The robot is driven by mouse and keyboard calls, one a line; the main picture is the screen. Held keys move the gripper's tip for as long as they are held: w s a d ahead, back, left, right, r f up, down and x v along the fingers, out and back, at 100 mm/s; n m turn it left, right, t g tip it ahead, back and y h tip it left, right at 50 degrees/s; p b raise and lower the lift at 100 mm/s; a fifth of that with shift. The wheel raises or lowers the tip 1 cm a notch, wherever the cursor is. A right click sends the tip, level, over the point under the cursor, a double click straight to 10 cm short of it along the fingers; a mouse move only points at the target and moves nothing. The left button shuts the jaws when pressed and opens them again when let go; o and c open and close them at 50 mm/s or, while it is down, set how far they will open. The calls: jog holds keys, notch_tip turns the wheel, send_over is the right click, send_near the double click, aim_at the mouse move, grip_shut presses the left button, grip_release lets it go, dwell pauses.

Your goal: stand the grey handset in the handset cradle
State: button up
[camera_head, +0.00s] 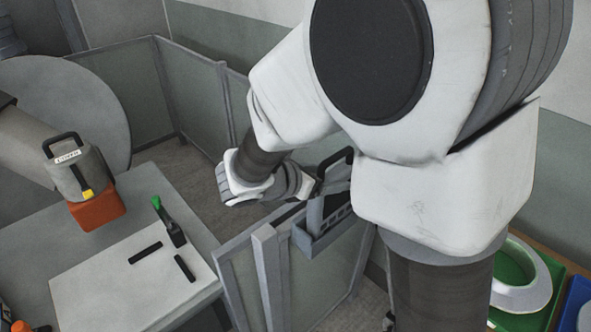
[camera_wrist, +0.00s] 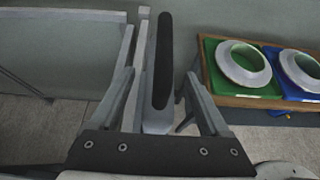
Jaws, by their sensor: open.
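The grey handset (camera_wrist: 157,122), with a long black strip along it, stands between the two fingers of my gripper (camera_wrist: 160,78) in the wrist view. The fingers are open, with a visible gap on the right side; on the left I cannot tell whether there is contact. In the head view my gripper (camera_head: 309,188) is at the top of the partition, just above a blue-grey cradle (camera_head: 318,243) hung on it. A grey upright part stands in this cradle, with a black curved piece above it. My gripper partly hides how deep the handset sits.
A table (camera_head: 95,262) at left bears a grey and orange lantern-like container (camera_head: 95,208), a green-tipped brush (camera_head: 170,228) and two black strips. Partition panels (camera_head: 190,85) stand behind. A shelf at right holds white rings (camera_wrist: 243,64) on green and blue trays.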

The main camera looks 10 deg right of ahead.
jog(key=v, duration=1.5)
jog(key=shift+a, duration=0.25)
jog(key=shift+s+r, duration=0.1)
jog(key=shift+r, duration=0.05)
jog(key=s+d+m+y, duration=0.5)
jog(key=d+m, duration=0.1)
jog(key=m, duration=0.6)
jog(key=s+d+m+g+y, duration=0.1)
jog(key=s+d+m+y, duration=0.3)
jog(key=m, duration=0.9)
jog(key=shift+s+d+r+g+y, duration=0.3)
jog(key=shift+s+d+r+y, duration=0.15)
jog(key=shift+s+d, duration=0.8)
jog(key=shift+w, duration=0.1)
jog(key=c, duration=0.4)
jog(key=shift+a, duration=0.1)
jog(key=shift+c, duration=0.4)
